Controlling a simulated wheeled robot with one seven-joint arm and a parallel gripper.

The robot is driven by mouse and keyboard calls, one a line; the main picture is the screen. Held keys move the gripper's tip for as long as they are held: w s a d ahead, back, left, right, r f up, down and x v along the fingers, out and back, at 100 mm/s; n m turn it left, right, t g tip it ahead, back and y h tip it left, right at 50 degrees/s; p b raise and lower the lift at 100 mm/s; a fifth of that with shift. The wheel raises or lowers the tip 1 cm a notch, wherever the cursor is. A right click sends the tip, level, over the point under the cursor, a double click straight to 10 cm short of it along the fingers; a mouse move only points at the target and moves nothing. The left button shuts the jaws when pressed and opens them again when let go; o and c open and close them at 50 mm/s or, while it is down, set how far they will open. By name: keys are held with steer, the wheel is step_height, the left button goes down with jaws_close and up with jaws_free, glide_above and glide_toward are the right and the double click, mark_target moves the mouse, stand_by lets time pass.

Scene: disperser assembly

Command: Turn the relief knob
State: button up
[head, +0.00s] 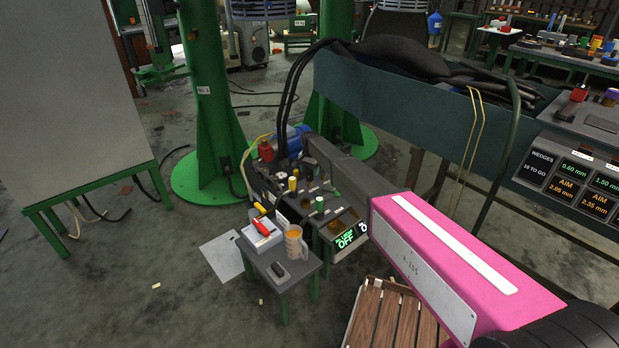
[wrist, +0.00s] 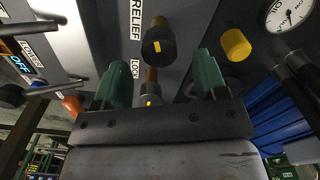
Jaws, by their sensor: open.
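In the wrist view, a dark round knob with a yellow mark (wrist: 158,46) stands out from a grey panel beside the word RELIEF. A second knob with a yellow mark (wrist: 151,99), near the word LOCK, shows lower down, partly hidden behind my gripper's body. My gripper (wrist: 163,65) is open, its two green fingers wide apart and pointing toward the panel. The RELIEF knob appears in the gap between the fingertips, a little beyond them, and no finger is seen touching it. In the head view I cannot make out my gripper or the RELIEF knob.
In the wrist view, a yellow cap (wrist: 236,45) and a pressure gauge (wrist: 288,15) are at right. Bar handles, an orange knob (wrist: 72,105) and a lit OFF display (wrist: 20,65) are at left. In the head view, a small table (head: 283,282) holds a jug (head: 295,245).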

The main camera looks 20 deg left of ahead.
mark_target(309, 176)
steer(key=shift+f, duration=1.95)
steer(key=c, duration=0.9)
steer(key=shift+n, duration=0.3)
steer(key=n, duration=0.3)
steer(key=shift+r+n, duration=0.1)
steer(key=shift+n, duration=2)
steer(key=o, duration=0.9)
